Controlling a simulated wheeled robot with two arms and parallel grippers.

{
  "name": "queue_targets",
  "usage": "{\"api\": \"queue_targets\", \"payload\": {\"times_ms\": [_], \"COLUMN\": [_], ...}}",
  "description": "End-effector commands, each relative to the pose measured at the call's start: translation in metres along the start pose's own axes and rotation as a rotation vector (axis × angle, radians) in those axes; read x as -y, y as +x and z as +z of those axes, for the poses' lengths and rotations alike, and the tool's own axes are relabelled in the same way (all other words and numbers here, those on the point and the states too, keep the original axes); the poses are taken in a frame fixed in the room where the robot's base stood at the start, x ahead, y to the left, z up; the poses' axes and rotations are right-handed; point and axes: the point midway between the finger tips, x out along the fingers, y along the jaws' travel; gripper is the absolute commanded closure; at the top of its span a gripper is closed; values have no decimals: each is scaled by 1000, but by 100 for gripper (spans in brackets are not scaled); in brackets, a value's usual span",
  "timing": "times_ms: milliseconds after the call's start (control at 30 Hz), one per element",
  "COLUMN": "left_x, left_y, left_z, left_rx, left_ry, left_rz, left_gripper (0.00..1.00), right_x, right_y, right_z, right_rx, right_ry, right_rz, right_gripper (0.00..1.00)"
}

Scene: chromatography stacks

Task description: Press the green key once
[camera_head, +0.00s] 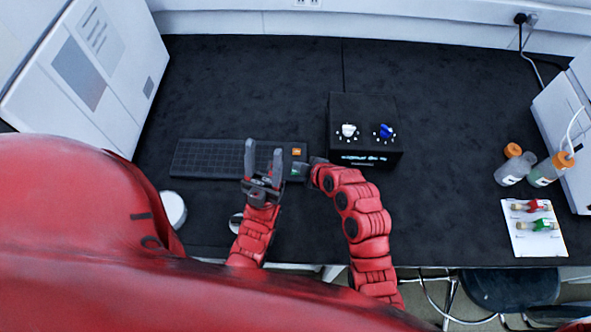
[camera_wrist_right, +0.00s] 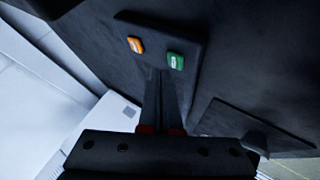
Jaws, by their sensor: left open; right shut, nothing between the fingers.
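A dark keyboard (camera_head: 215,158) lies on the black bench. Its orange key (camera_head: 297,151) and green key (camera_head: 295,168) sit at its right end. In the right wrist view the orange key (camera_wrist_right: 135,45) is left of the green key (camera_wrist_right: 175,61). My right gripper (camera_head: 306,169) is shut and empty, just right of the green key. In the wrist view its fingertips (camera_wrist_right: 161,72) are close beside the green key; I cannot tell whether they touch the keyboard. My left gripper (camera_head: 263,148) is open and empty over the keyboard, left of the keys.
A black box (camera_head: 365,107) with white and blue knobs stands behind my right arm. Orange-capped bottles (camera_head: 512,170) and a white card (camera_head: 520,240) with red and green vials are at the right. A white round object (camera_head: 173,208) sits front left. The back bench is clear.

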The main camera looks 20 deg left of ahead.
Motion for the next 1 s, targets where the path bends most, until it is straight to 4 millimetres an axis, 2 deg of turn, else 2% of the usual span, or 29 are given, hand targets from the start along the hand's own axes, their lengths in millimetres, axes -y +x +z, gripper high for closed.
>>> {"api": "queue_targets", "payload": {"times_ms": [500, 1000], "left_x": [-1, -1], "left_y": [-17, -18], "left_z": [3, 3], "left_rx": [0, 0], "left_ry": [0, 0], "left_rz": [0, 0], "left_gripper": [50, 50], "right_x": [5, 5], "right_y": [7, 6], "right_z": [5, 5], "right_rx": [0, 0], "right_ry": [0, 0], "right_rz": [-1, 0], "right_gripper": [100, 100]}}
